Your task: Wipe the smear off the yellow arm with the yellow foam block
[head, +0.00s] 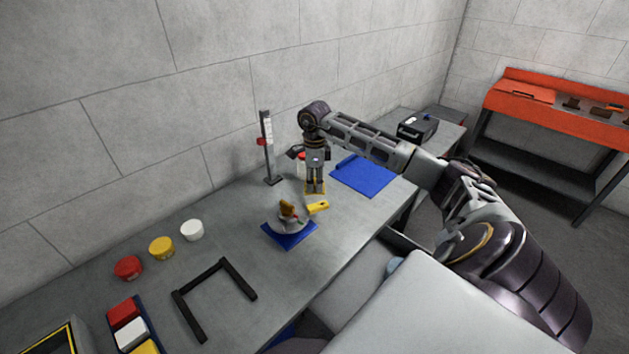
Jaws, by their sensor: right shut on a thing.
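My right gripper (315,183) points down over the bench, shut on a yellow block (308,188), which I take to be the foam block. Most of the block is hidden between the fingers, and only its yellow edges show low down. Just below it in the picture is a short yellow arm (318,207), beside a rounded grey device with an orange-brown part (288,211) on a blue base (289,236). I cannot tell whether block and arm touch. The smear is too small to make out. My left gripper is not in view.
A grey upright post (267,150) stands left of the gripper. A blue mat (361,175) and a black box (417,127) are to the right. Red (128,268), yellow (161,248) and white (192,230) round pots and a black frame (188,318) occupy the near left bench.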

